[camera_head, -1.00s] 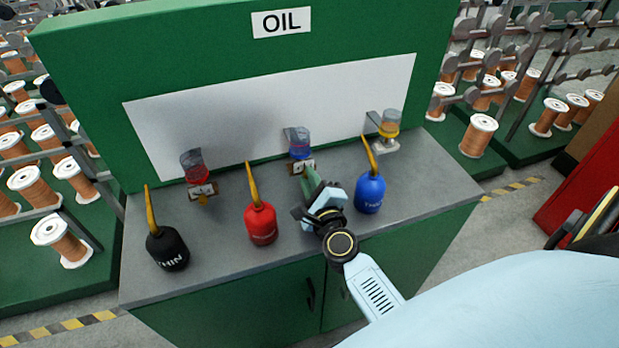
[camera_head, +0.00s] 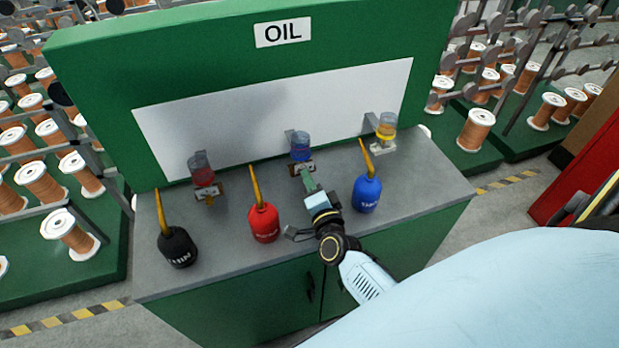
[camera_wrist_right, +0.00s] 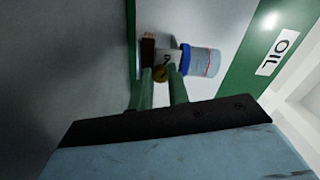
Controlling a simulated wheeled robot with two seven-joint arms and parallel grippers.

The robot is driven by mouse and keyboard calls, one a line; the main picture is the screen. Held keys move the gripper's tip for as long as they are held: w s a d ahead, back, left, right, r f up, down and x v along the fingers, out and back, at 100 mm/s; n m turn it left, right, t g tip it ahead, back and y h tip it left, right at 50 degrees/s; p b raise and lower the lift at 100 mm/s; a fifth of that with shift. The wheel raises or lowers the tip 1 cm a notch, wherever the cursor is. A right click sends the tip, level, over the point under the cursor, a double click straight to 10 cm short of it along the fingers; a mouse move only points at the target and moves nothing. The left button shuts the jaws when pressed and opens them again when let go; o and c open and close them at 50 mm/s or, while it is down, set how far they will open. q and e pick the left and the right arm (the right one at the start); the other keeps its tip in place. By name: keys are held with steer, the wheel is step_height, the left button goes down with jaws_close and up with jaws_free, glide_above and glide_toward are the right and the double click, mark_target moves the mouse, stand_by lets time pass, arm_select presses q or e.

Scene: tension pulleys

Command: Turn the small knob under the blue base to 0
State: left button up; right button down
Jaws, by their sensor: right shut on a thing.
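The oiler with the blue base (camera_head: 300,148) is mounted on the white back panel, in the middle of three. In the right wrist view its clear cup with the blue base (camera_wrist_right: 202,62) lies sideways. The small knob (camera_wrist_right: 160,73) is a brass-coloured round piece beside the blue base, at my fingertips. The fingers partly cover the knob. My left gripper is not in view.
A red oil can (camera_head: 264,224) stands left of my right gripper and a blue can (camera_head: 366,194) right of it. A black can (camera_head: 178,248) stands further left. Red-based (camera_head: 203,170) and yellow-based (camera_head: 386,128) oilers flank the blue one. The grey counter (camera_head: 330,160) is otherwise clear.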

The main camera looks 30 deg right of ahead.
steer(key=shift+n, duration=0.6)
steer(key=c, duration=1.3)
jaws_free()
steer(key=shift+c, duration=0.2)
steer(key=v, duration=1.3)
steer(key=shift+s+p, duration=0.15)
steer(key=shift+p, duration=0.15)
steer(key=shift+a, duration=0.1)
steer(key=shift+a+r, duration=0.1)
